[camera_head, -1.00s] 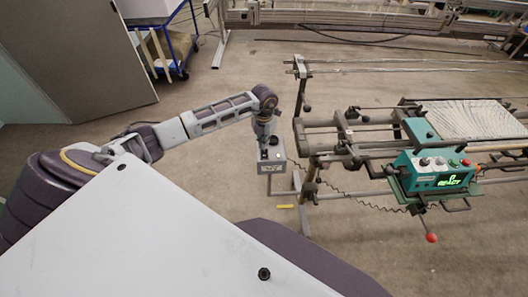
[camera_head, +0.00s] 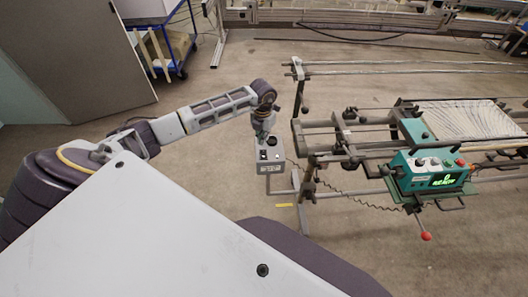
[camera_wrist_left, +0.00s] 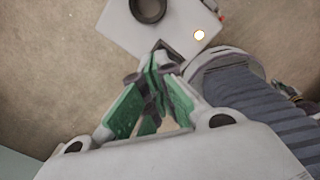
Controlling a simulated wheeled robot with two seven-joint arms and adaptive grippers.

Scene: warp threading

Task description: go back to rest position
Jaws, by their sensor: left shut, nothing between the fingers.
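My left arm comes in from the left in the head view. Its gripper (camera_head: 263,137) points down just above a small grey control box (camera_head: 271,157) on a stand, and largely overlaps the box's far edge. In the left wrist view the green fingers of my left gripper (camera_wrist_left: 160,62) meet at their tips with nothing between them. The pale box top (camera_wrist_left: 128,32) shows beyond the tips, with a dark round knob and a lit spot; I cannot tell whether the tips touch it. My right gripper is not in view.
The warp-threading machine (camera_head: 375,140) stands to the right, with a teal control panel (camera_head: 430,172) whose green display reads READY. A red-knobbed lever (camera_head: 426,236) sticks out in front. A blue cart (camera_head: 178,45) stands at the back left. Bare floor (camera_head: 210,115) lies behind my arm.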

